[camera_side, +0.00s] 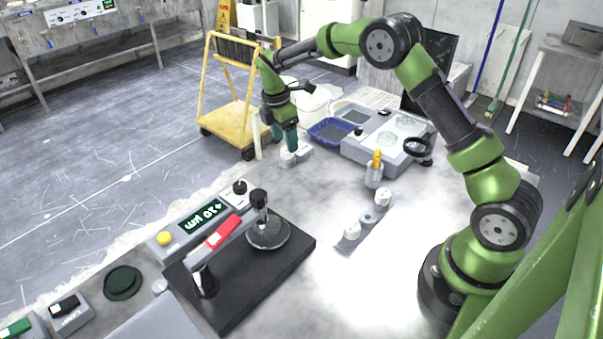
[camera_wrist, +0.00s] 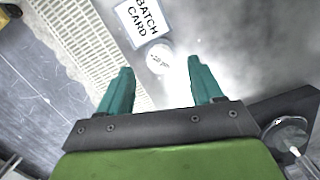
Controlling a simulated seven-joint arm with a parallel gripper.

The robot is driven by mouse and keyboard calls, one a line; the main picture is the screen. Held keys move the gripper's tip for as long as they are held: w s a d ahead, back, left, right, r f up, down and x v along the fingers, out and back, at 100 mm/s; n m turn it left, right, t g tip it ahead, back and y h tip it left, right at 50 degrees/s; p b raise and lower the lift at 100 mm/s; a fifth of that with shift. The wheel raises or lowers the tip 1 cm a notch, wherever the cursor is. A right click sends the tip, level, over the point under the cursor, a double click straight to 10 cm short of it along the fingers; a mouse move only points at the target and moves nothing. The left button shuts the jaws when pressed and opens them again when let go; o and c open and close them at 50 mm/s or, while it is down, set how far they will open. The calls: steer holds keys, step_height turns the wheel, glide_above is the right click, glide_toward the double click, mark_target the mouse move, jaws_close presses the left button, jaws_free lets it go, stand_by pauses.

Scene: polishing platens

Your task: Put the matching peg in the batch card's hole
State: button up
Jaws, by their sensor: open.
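My gripper (camera_side: 289,142) points down at the back of the bench, just above a white round peg (camera_side: 288,158). In the wrist view my gripper (camera_wrist: 165,78) has its two teal fingers spread apart, with nothing between them. The white peg (camera_wrist: 159,60) lies just beyond the fingertips, its top label small and ending in "µm". The batch card (camera_wrist: 143,18) is right beside it. Whether the peg is seated in the hole cannot be told. A grey rack (camera_side: 347,246) holds two white pegs (camera_side: 383,197) (camera_side: 352,231), with a grey round spot between them.
A gauge readout (camera_side: 205,216) with upside-down green digits, apparently "10 µm", stands by a black plate (camera_side: 233,305) with a red-handled arm. The bench is clear around the rack.

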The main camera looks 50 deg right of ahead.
step_height(320, 180, up, 14)
steer(key=a, duration=0.2)
steer(key=shift+w+f, duration=0.15)
steer(key=shift+w, duration=0.1)
steer(key=s+a+r+m+t+y, duration=0.1)
steer(key=s+a+m+t, duration=0.1)
steer(key=s+m, duration=0.4)
steer(key=s+a+r+m+t+y, duration=0.1)
steer(key=s+m, duration=0.5)
steer(key=s, duration=0.7)
steer(key=s+a+r+m+t+y, duration=0.1)
steer(key=s+a+r+m+t, duration=0.1)
steer(key=s+a+m+t, duration=0.2)
steer(key=s+m, duration=0.3)
steer(key=s, duration=0.3)
steer(key=shift+a+r+t+y, duration=0.15)
steer(key=shift+a+t+y, duration=0.15)
steer(key=shift+a+y, duration=0.1)
